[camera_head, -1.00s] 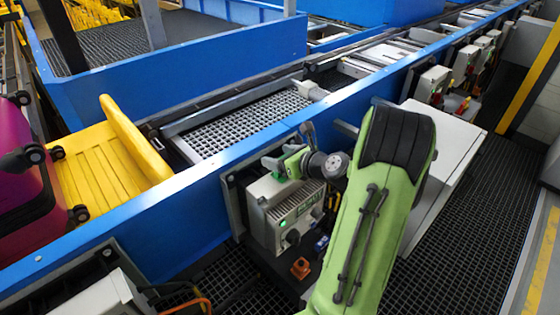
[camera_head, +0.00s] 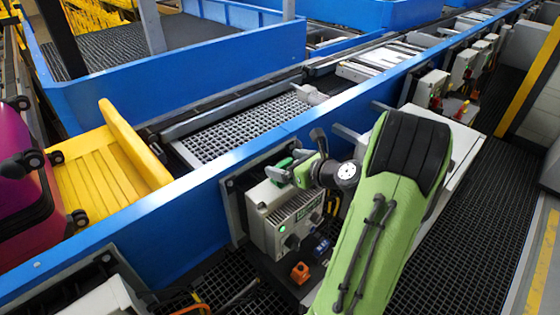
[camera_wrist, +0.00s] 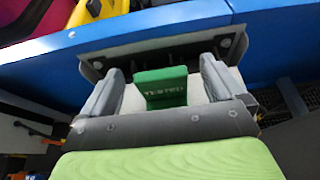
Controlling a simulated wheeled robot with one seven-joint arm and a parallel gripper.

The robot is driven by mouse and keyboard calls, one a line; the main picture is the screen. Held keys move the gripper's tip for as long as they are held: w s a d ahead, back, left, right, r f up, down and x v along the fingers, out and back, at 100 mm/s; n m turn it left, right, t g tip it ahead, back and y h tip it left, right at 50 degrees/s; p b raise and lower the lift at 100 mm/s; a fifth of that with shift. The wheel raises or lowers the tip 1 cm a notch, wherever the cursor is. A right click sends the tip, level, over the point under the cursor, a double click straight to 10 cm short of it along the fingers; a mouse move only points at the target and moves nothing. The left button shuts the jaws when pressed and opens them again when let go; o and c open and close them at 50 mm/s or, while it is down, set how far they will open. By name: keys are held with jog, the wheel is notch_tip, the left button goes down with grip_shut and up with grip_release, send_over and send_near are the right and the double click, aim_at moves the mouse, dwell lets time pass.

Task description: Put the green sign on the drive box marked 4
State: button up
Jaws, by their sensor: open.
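The green sign (camera_wrist: 162,87) with white lettering, apparently "TESTED", stands upright between my fingers in the wrist view. In the head view it is a small green piece (camera_head: 282,165) at the top of the grey drive box (camera_head: 270,236), partly covered by my fingers. My gripper (camera_wrist: 162,88) is open, with a visible gap between each finger and the sign. In the head view my gripper (camera_head: 293,172) is over the box top. The sign appears to rest on the box; its lower edge is hard to see. No number 4 is readable.
A blue conveyor side wall (camera_head: 180,205) runs behind the box. A yellow tray (camera_head: 95,180) and a magenta suitcase (camera_head: 25,215) are at left. An orange part (camera_head: 300,272) sits below the box. More drive boxes (camera_head: 432,88) stand along the line at upper right.

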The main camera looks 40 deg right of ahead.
jog(key=v, duration=0.8)
jog(key=w+a+n+g+y, duration=0.25)
jog(key=a+n+g, duration=0.35)
jog(key=a+n, duration=1.05)
jog(key=s+a+r+n+g+h, duration=0.1)
jog(key=s+a+r+n, duration=0.1)
jog(key=s+a+n, duration=0.3)
jog(key=s+a+r+n+h, duration=0.2)
jog(key=s+a+n, duration=0.3)
jog(key=s+n, duration=0.4)
jog(key=n+p, duration=0.1)
jog(key=n, duration=0.4)
jog(key=shift+s+r+g, duration=0.25)
jog(key=shift+r+g, duration=0.05)
jog(key=shift+g, duration=0.1)
